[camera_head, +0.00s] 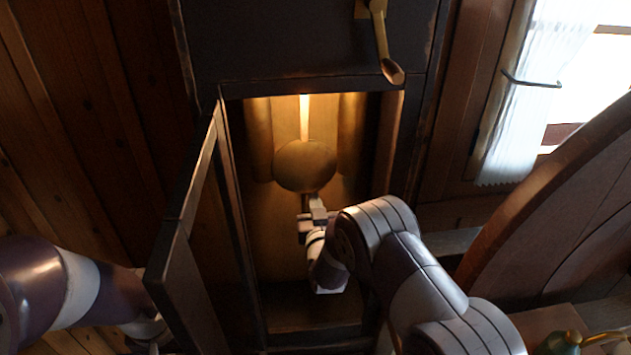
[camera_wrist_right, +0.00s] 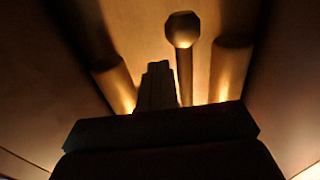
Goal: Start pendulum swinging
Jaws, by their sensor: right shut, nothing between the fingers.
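The pendulum's round brass bob (camera_head: 305,165) hangs inside the lit, open case, below a bright rod (camera_head: 304,118). My right gripper (camera_head: 314,207) reaches into the case from the lower right. It is shut and empty, with its tips just below the bob's lower edge. I cannot tell whether they touch the pendulum. In the right wrist view, my dark gripper fingers (camera_wrist_right: 157,88) show beside a thin rod with a faceted knob (camera_wrist_right: 183,29). I cannot tell which part of the pendulum that is. My left arm comes in at the lower left, its gripper out of sight.
The case door (camera_head: 190,240) stands open on the left. The case's side walls bound the opening closely. Brass cylinders (camera_head: 352,130) hang beside the pendulum. A brass crank-like handle (camera_head: 381,45) sits above the opening. A large curved wooden piece (camera_head: 560,190) stands at right.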

